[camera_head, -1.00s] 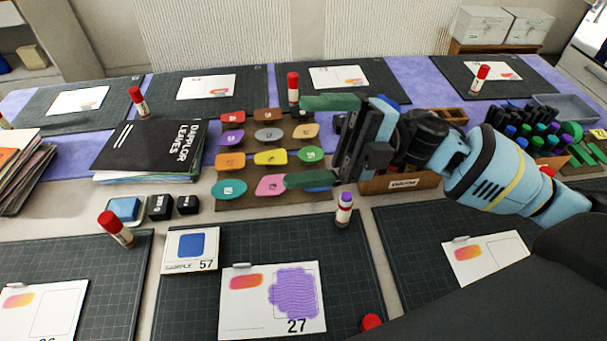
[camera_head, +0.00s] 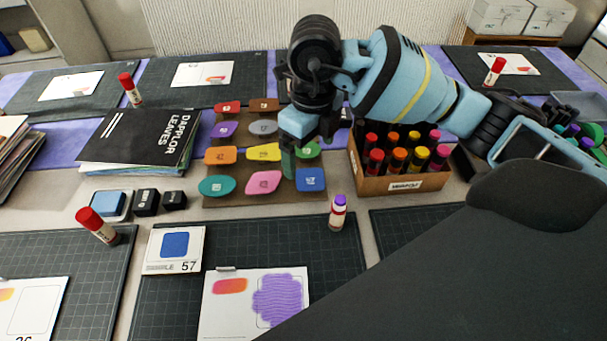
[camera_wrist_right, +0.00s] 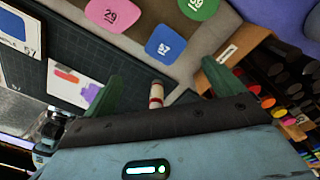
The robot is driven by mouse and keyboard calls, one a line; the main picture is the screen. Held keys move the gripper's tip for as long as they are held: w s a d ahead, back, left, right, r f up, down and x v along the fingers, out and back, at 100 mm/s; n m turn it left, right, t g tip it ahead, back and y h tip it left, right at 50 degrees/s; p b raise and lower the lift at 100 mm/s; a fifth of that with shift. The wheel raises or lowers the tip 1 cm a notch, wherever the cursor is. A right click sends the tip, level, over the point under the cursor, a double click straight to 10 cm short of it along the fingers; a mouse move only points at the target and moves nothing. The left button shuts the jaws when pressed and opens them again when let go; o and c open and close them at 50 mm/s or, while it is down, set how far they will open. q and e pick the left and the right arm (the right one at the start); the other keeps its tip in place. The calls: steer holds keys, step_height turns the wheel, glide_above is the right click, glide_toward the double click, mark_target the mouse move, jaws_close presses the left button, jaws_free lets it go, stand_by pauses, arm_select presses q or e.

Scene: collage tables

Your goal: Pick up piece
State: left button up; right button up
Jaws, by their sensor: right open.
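Several coloured, numbered pieces lie in rows on a brown board (camera_head: 240,201) in the head view. The blue piece 57 (camera_head: 310,179) lies at the board's near right corner, beside a pink piece (camera_head: 263,182). In the right wrist view the blue piece (camera_wrist_right: 165,45) lies ahead of and between the green fingers, apart from them. My right gripper (camera_head: 290,162) is open and empty over the right part of the board, just behind the blue piece; its fingers also show in the wrist view (camera_wrist_right: 165,75). My arm hides some rear pieces. My left gripper is out of view.
A purple-capped glue stick (camera_head: 338,213) stands in front of the board. A wooden marker box (camera_head: 405,184) is close on the right, and a black book (camera_head: 140,137) on the left.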

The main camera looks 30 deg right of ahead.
mark_target(310, 179)
steer(key=shift+w+d+f, duration=0.15)
steer(key=shift+f, duration=1.8)
steer(key=shift+w+d+f, duration=0.1)
steer(key=shift+d+f, duration=0.05)
steer(key=shift+f, duration=1.75)
steer(key=shift+f, duration=0.2)
steer(key=c, duration=0.7)
